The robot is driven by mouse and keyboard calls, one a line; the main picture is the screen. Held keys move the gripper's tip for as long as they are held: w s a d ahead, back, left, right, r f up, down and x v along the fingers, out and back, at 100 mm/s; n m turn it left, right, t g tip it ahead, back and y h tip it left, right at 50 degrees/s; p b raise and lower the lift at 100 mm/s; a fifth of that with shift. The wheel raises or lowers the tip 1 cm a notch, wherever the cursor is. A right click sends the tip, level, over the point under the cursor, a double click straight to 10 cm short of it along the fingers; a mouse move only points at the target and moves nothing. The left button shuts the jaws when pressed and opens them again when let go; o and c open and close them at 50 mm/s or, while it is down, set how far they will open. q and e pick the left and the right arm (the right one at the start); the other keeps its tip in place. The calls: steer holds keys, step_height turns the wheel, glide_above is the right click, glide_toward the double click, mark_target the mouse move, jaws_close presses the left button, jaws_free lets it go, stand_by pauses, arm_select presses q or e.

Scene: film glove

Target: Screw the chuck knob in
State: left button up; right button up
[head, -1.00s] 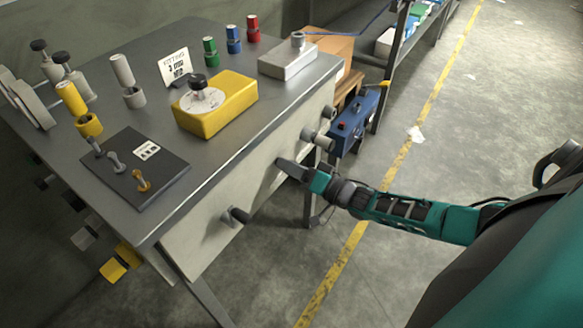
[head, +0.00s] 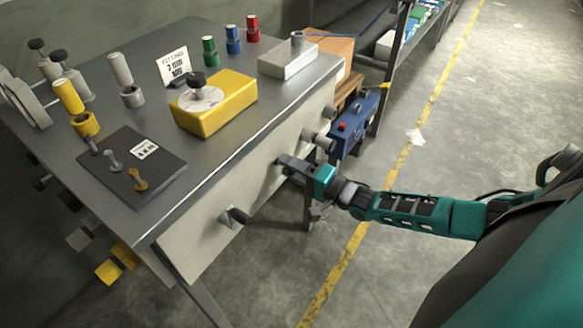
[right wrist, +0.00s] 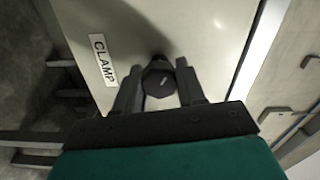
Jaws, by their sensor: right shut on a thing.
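A dark round knob (right wrist: 158,81) with a light mark on its face stands on the pale front panel (right wrist: 185,30), beside a label reading CLAMP (right wrist: 103,60). My right gripper (right wrist: 158,76) is shut on this knob, one finger on each side. In the head view my right gripper (head: 284,163) is at the front panel (head: 255,180) of the bench, and its fingers hide the knob there. No label reading chuck can be made out. My left gripper is not in view.
Another dark-ended knob (head: 236,215) sticks out of the panel to the left, and grey cylinders (head: 318,139) stick out to the right. A yellow box (head: 217,104) with a dial stands on the bench top. A blue box (head: 354,124) is beyond the bench.

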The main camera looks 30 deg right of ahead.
steer(key=shift+s+d+f, duration=0.15)
steer(key=shift+f, duration=0.05)
steer(key=o, duration=0.8)
steer(key=shift+r, duration=0.1)
steer(key=shift+o, duration=1.3)
steer(key=shift+r, duration=0.1)
steer(key=p+v, duration=0.1)
steer(key=v, duration=1.1)
steer(key=shift+s, duration=0.4)
steer(key=shift+d, duration=0.15)
